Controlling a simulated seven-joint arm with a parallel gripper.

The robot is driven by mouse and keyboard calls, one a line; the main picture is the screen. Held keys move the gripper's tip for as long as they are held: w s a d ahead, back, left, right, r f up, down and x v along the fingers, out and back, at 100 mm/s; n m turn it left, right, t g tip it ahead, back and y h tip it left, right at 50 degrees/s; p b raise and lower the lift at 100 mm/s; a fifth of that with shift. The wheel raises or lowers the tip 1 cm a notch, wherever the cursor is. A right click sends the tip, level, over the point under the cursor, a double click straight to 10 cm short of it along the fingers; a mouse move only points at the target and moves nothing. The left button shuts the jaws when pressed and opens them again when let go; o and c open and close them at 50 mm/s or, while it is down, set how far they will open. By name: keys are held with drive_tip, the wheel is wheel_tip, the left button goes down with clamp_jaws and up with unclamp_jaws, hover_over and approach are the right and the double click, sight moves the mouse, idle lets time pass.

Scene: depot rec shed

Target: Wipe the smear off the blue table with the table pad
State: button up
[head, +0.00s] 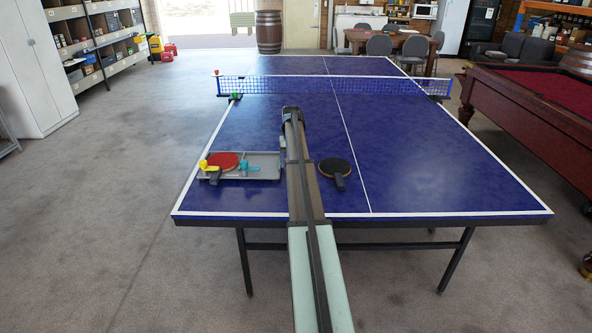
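The blue table (440,180) is a ping-pong table with white lines, and it fills the middle of the head view. Its surface has faint, cloudy lighter patches. I cannot tell which, if any, is the smear. I cannot make out a table pad; it may be hidden behind my arm. My arm reaches from the bottom centre out over the near half of the table. My gripper is hidden behind the arm, so neither its fingers nor anything in them shows.
A grey tray (262,175) left of my arm holds a red paddle (224,161), a yellow item (209,166) and a cyan item (250,167). A black paddle (335,168) lies right of my arm. The net (390,86) crosses the table. The near right surface is clear.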

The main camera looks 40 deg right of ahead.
sight(320, 181)
drive_tip(key=shift+d+f, duration=0.1)
drive_tip(key=shift+f, duration=3.6)
drive_tip(key=shift+s+d+f, duration=0.3)
drive_tip(key=shift+s+d, duration=0.15)
drive_tip(key=shift+d, duration=0.05)
drive_tip(key=shift+c, duration=0.4)
drive_tip(key=shift+s+d, duration=3.75)
drive_tip(key=shift+w+a, duration=4.25)
drive_tip(key=shift+w+d, duration=0.55)
drive_tip(key=shift+w, duration=0.05)
drive_tip(key=shift+s+d, duration=0.45)
drive_tip(key=shift+s, duration=0.2)
drive_tip(key=shift+s+d, duration=3.75)
drive_tip(key=shift+w+a, duration=4.3)
drive_tip(key=shift+r, duration=4.1)
drive_tip(key=shift+s+d, duration=0.1)
